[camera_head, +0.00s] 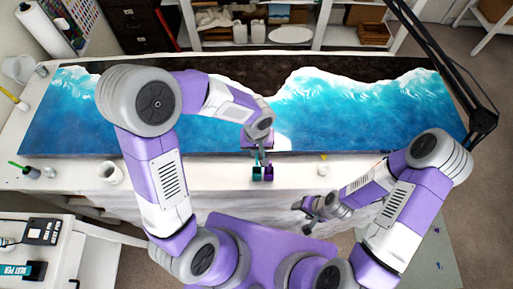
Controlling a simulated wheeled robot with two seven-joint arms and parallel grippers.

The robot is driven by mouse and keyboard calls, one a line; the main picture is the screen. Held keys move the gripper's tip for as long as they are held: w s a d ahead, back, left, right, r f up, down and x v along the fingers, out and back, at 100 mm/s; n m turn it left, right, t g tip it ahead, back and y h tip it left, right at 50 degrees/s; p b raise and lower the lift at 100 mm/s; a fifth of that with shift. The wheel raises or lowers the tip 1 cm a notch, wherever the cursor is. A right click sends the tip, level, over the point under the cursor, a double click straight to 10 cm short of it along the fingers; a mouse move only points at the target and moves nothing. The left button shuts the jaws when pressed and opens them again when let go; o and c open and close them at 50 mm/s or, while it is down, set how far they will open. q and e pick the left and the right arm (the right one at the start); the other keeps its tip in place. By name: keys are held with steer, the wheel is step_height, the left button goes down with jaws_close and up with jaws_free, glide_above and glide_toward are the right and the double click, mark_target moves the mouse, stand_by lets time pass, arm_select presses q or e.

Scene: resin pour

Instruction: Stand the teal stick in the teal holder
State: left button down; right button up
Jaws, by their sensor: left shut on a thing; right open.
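A teal holder (257,174) stands at the front edge of the white table, right beside a purple holder (268,174). My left gripper (262,158) reaches down to just above and behind this pair. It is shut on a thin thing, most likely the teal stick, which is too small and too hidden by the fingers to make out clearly. I cannot tell whether the stick is inside the teal holder or only above it. My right gripper (307,213) is open and empty, in front of the table and to the right of the holders.
A long blue-and-white resin panel (360,110) covers most of the table. A white cup (110,173) and a dark pot (32,172) stand at the front left. A small pale object (322,168) stands right of the holders. The front strip between is mostly bare.

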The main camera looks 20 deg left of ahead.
mark_target(257, 163)
arm_select(q)
steer(key=shift+f+b, duration=1.3)
steer(key=shift+f, duration=0.95)
step_height(257, 163, down, 5)
steer(key=b, duration=0.5)
steer(key=shift+f+b, duration=0.15)
steer(key=shift+b, duration=0.15)
steer(key=c, duration=1.1)
jaws_free()
step_height(257, 163, up, 8)
steer(key=shift+f+p, duration=0.15)
steer(key=shift+p, duration=0.15)
